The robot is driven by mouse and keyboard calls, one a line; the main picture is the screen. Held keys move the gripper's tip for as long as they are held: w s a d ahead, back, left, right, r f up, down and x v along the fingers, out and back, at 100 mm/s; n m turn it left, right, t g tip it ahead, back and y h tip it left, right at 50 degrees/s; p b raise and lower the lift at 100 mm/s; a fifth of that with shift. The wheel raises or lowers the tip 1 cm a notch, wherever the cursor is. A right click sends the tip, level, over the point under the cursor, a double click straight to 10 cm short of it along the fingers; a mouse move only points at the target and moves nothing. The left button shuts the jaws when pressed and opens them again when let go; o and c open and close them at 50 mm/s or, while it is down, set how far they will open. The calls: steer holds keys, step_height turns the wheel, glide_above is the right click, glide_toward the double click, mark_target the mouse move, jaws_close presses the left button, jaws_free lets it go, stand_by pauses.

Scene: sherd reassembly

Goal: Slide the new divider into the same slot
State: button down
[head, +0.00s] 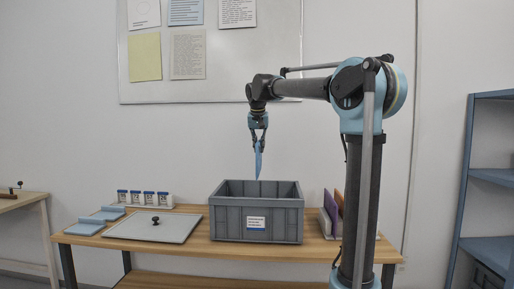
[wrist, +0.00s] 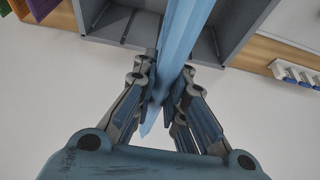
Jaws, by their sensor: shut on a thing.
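My gripper (head: 258,126) is shut on a thin blue divider (head: 259,162). The divider hangs down from the fingers, nearly edge-on to the head camera, above the grey crate (head: 228,220) on the table. In the wrist view the blue divider (wrist: 183,45) runs between the fingers of my gripper (wrist: 165,92) and reaches over the open crate (wrist: 232,20). Dark slot lines show on the crate's inside at the upper left of the wrist view. The crate's inside is mostly hidden in the head view.
Purple and tan panels (head: 332,208) stand upright right of the crate. A blue shelf (head: 490,177) stands at the far right.

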steer(key=shift+w, duration=0.3)
steer(key=shift+a, duration=0.1)
steer(key=shift+f, duration=0.1)
steer(key=shift+f, duration=2.7)
steer(key=shift+s, duration=0.15)
